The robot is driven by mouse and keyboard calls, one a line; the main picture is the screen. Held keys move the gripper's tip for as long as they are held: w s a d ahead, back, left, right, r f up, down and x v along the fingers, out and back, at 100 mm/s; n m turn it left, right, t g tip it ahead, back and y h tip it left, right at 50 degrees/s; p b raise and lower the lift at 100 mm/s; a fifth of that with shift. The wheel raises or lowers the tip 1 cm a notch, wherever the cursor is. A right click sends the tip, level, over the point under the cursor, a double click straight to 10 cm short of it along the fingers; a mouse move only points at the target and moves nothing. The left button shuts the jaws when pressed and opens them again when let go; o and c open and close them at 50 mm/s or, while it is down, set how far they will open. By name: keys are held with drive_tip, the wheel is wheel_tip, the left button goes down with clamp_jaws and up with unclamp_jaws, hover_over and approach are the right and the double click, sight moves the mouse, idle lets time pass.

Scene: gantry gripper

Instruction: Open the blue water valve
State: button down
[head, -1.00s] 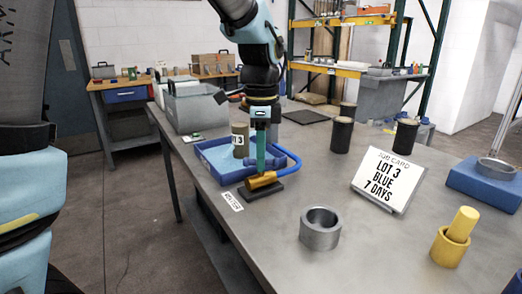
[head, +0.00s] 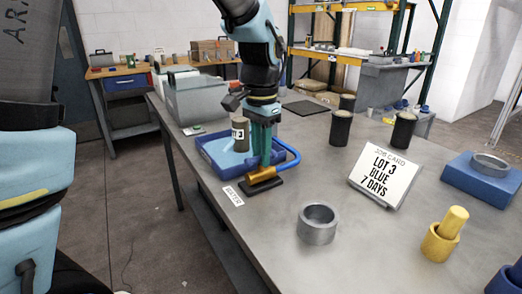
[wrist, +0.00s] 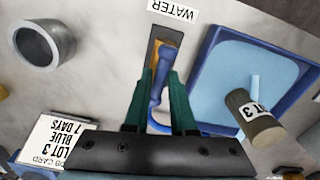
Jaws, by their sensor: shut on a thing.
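The brass water valve (head: 262,176) lies on a small black base on the bench, by a "WATER" label (head: 233,195). It also shows in the wrist view (wrist: 166,46). My gripper (head: 262,160) points down over the valve, its green fingers shut on the blue valve handle (wrist: 156,92). In the wrist view the handle runs between the fingers (wrist: 158,88). The fingers mostly hide the handle in the head view. A blue hose (head: 291,153) curves behind the valve.
A blue tray (head: 213,168) with a light blue inside holds a labelled core (head: 239,134) beside my gripper. A grey ring (head: 317,224), a job card reading "LOT 3 BLUE 7 DAYS" (head: 385,178), a yellow cup (head: 440,243) and dark cylinders (head: 340,128) stand on the bench.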

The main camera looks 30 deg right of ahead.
drive_tip(key=shift+n, duration=0.3)
drive_tip(key=c, duration=0.8)
unclamp_jaws()
drive_tip(key=shift+o, duration=0.2)
drive_tip(key=shift+r, duration=0.1)
wheel_tip(320, 180, up, 11)
drive_tip(key=b, duration=0.1)
drive_tip(key=shift+f, duration=0.2)
